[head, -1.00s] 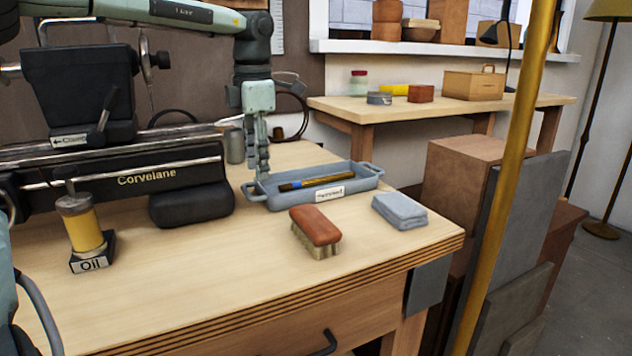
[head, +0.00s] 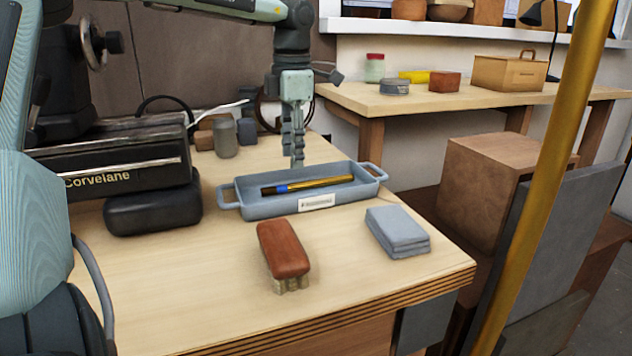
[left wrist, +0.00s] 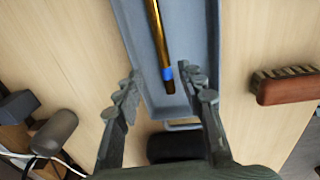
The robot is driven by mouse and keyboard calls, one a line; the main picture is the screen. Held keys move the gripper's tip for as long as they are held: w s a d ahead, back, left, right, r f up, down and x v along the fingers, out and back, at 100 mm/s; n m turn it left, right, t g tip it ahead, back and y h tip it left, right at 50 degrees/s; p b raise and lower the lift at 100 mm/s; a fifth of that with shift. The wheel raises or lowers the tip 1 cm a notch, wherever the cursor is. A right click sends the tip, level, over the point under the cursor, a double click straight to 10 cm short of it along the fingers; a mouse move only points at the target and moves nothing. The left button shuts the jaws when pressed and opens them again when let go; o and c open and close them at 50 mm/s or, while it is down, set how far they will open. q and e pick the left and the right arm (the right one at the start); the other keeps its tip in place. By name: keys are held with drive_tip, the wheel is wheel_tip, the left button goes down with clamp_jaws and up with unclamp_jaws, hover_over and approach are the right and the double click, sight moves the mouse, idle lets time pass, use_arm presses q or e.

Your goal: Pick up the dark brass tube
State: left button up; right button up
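A slim brass tube (head: 318,184) with a blue band and a dark end lies in the blue-grey tray (head: 262,207) on the workbench. It also shows in the left wrist view (left wrist: 157,40), its dark end towards my gripper. My left gripper (head: 293,160) points down over the tray, at its back side in the head view. In the left wrist view its two fingers (left wrist: 160,78) are apart, with the tube's blue-banded end between or below them. Nothing is held. Whether the fingers touch the tube is not clear. My right gripper is not in view.
A red-brown brush (head: 283,250) and folded grey cloths (head: 397,232) lie in front of the tray. The black Corvelane machine (head: 120,178) stands left. A tall brass-coloured pole (head: 545,170) crosses the right side. Bare bench lies left of the brush.

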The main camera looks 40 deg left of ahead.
sight(294, 176)
use_arm(q)
wheel_tip(294, 176, down, 6)
drive_tip(key=shift+p, duration=0.3)
clamp_jaws()
